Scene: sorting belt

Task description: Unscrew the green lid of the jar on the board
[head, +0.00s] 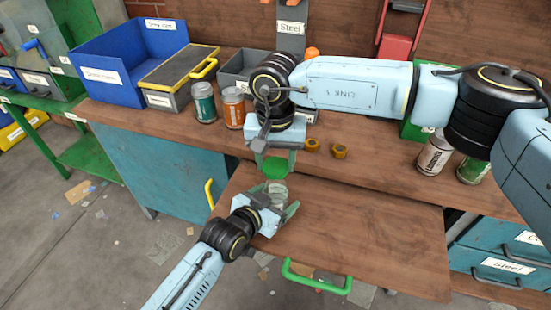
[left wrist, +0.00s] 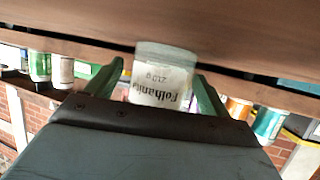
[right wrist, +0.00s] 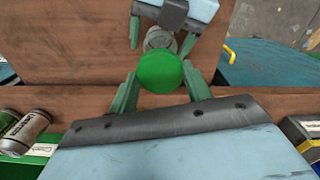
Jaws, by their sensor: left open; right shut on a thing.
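The clear jar (head: 277,192) with a white label stands over the wooden board (head: 360,235). It also shows upside down in the left wrist view (left wrist: 160,80), between the open fingers of my left gripper (head: 277,208). The fingers are on either side of it with small gaps. My right gripper (head: 275,163) comes from above and is shut on the round green lid (right wrist: 160,72), holding it by its sides. The lid overlaps the jar in the right wrist view; I cannot tell whether they touch.
More cans (head: 435,155) stand at right. The board's right part is clear.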

